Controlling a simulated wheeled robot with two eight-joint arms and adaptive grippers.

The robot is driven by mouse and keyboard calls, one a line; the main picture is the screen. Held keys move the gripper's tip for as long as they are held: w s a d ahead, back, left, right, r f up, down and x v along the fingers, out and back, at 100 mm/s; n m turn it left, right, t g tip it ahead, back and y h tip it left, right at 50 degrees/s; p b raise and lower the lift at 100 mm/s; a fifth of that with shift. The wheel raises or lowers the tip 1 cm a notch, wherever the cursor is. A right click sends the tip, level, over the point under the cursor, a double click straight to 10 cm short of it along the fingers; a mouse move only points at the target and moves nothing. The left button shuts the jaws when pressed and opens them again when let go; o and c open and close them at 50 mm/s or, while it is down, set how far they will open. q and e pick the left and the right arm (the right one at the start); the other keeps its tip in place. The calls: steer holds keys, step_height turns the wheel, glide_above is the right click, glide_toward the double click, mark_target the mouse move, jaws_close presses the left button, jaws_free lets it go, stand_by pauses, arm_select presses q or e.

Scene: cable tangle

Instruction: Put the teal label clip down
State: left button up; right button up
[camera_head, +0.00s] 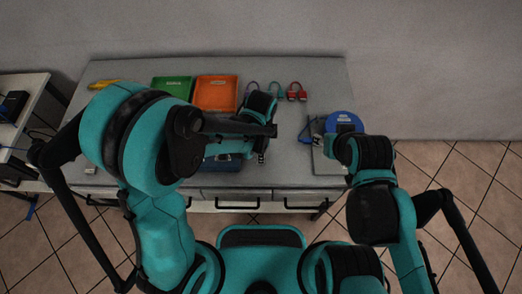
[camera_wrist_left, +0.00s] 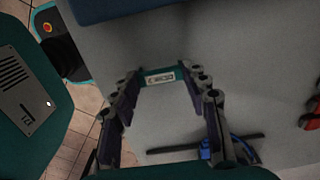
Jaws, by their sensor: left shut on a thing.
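The teal label clip (camera_wrist_left: 160,77) is a short bar with a white printed label, seen in the left wrist view. My left gripper (camera_wrist_left: 158,82) is shut on it, with the clip between its two fingertips. The grey tabletop (camera_wrist_left: 240,65) lies behind the clip; I cannot tell whether the clip touches it. In the head view my left gripper (camera_head: 262,156) is over the front middle of the table, and the clip in it is too small to make out. My right gripper (camera_head: 334,148) is by the table's right end, mostly hidden by its own wrist.
A green tray (camera_head: 173,84) and an orange tray (camera_head: 216,94) stand at the back. Purple, teal (camera_head: 276,92) and red (camera_head: 297,92) looped items lie right of them. A dark blue box (camera_head: 223,163) is left of my left gripper. A blue disc (camera_head: 344,121) lies at right.

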arm_select(q)
steer(key=o, duration=1.2)
steer(key=shift+f, duration=0.1)
step_height(320, 180, up, 12)
steer(key=p, duration=0.4)
steer(key=s+a+r+n+t, duration=0.2)
steer(key=a+r+n, duration=0.3)
steer(key=a+n, duration=0.4)
steer(key=s+a+r+n+t, duration=0.3)
steer(key=a+r+n+t, duration=0.2)
steer(key=a+n, duration=0.3)
steer(key=shift+s+a+n, duration=0.2)
steer(key=shift+a+n, duration=0.15)
steer(key=shift+n, duration=0.15)
